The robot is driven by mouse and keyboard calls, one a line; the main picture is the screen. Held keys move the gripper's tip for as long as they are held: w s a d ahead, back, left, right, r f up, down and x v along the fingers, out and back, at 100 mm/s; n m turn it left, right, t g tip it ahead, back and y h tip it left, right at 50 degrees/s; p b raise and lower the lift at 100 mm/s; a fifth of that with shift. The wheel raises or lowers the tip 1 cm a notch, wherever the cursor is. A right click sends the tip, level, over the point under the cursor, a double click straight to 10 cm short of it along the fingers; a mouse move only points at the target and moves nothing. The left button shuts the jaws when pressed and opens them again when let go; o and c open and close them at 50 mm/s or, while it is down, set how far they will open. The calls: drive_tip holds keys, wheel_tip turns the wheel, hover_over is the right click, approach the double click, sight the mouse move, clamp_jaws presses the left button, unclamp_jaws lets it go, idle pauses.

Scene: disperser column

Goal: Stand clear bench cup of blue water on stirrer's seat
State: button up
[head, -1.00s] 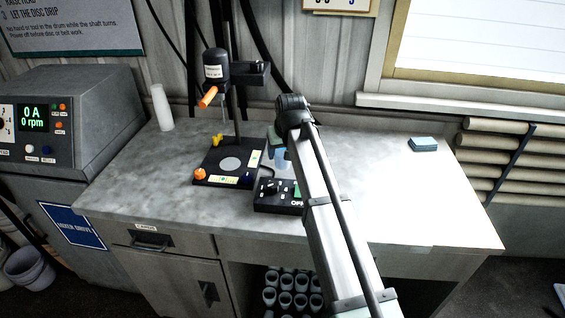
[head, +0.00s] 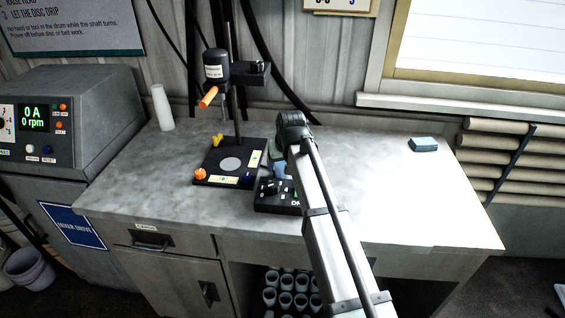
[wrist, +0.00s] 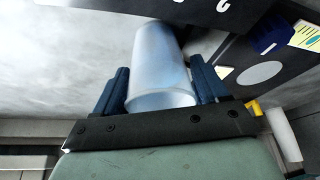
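The clear bench cup (wrist: 158,62) is pale, bluish and see-through. In the wrist view it stands between the two blue fingers of my gripper (wrist: 160,92), which appear closed against its sides. In the head view the cup (head: 279,170) shows as a small blue patch, partly hidden by my arm. My gripper (head: 278,157) is also mostly hidden there. The stirrer's seat is a pale round disc (head: 231,164) on a black base (head: 213,176), left of the cup. The disc also shows at right in the wrist view (wrist: 259,74). It is bare.
A black switch box (head: 272,196) sits in front of the cup. The stirrer's stand (head: 233,110) rises behind the seat, with an orange part (head: 208,97) overhanging. An orange knob (head: 200,174) and yellow piece (head: 217,140) flank the base. White stacked cups (head: 162,107) stand left.

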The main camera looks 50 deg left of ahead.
drive_tip(key=shift+o, duration=1.3)
drive_tip(key=v, duration=1.2)
drive_tip(key=shift+r, duration=0.15)
